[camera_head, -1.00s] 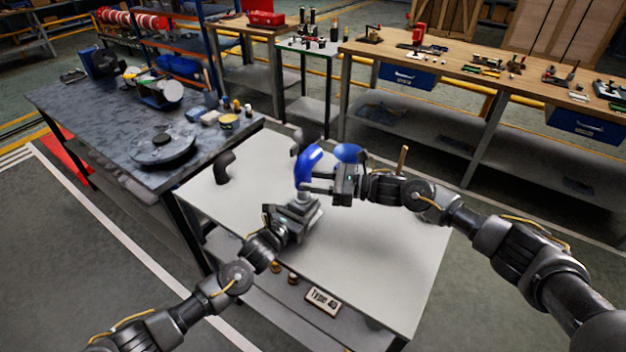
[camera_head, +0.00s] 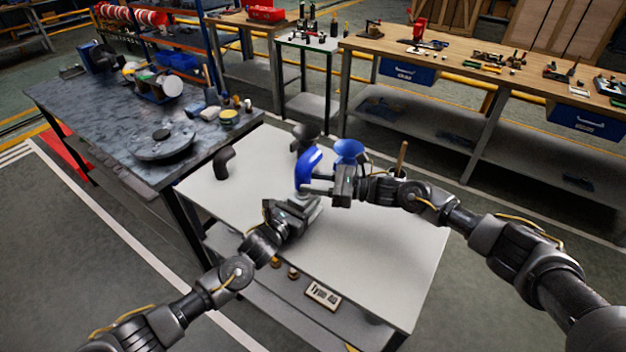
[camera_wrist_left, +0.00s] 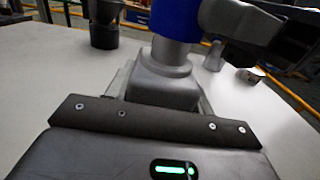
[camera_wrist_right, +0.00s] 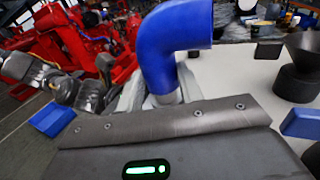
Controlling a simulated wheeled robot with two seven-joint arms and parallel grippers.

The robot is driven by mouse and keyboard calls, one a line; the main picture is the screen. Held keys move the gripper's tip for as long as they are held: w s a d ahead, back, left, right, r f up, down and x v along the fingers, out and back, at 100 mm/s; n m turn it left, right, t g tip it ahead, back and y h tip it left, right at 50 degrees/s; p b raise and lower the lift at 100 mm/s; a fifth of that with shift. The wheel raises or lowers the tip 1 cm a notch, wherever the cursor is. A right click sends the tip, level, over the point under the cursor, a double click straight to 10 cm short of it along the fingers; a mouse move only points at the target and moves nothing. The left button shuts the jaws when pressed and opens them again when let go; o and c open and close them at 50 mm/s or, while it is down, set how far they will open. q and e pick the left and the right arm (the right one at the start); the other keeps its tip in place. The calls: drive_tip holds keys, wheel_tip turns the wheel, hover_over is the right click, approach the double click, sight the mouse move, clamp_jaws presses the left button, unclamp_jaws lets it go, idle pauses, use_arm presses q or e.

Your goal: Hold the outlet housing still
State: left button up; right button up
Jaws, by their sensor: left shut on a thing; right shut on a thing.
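The outlet housing (camera_wrist_left: 165,88) is a grey metal piece with a round neck on a wider block, upright at the white table's surface. My left gripper (camera_head: 305,208) is shut on its lower block; the gripper hides much of it in the head view. A blue elbow pipe (camera_head: 308,166) stands over the neck, and it also shows in the right wrist view (camera_wrist_right: 165,50). Its lower end seems to meet the neck; how far they overlap I cannot tell. My right gripper (camera_head: 322,187) is shut on the elbow from the right.
A cluttered dark bench (camera_head: 110,115) adjoins at left. The front right of the table is clear.

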drive_tip(key=shift+f, duration=1.15)
drive_tip(key=o, duration=1.1)
drive_tip(key=shift+r, duration=0.1)
drive_tip(key=shift+o, duration=0.2)
drive_tip(key=v, duration=1.2)
use_arm(q)
drive_tip(key=o, duration=1.5)
